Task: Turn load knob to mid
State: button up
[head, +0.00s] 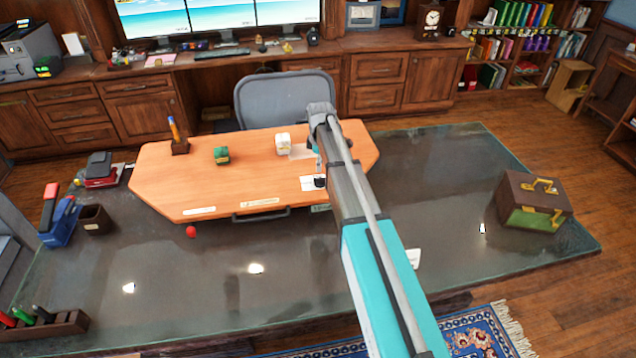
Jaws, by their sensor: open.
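An orange-brown wooden board (200,185) with cut corners lies on the dark glass-topped desk. A small black piece, which may be a knob (320,182), sits at a white plate on its right part, partly behind my arm. Its setting is too small to read. A green block-like piece (221,155) and a white one (283,144) stand farther left on the board. I cannot tell for sure which piece is the load knob. My arm reaches over the board's right side and bends down there. My gripper is hidden behind the arm links.
A small red ball (191,231) lies before the board. A brown-green box (535,202) is at the desk's right, a pen rack (40,322) at the front left. An office chair (285,98) stands behind. The desk front is mostly clear.

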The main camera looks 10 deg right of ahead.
aim_at(320, 178)
jog(key=shift+f+b, duration=3)
jog(key=shift+f, duration=0.3)
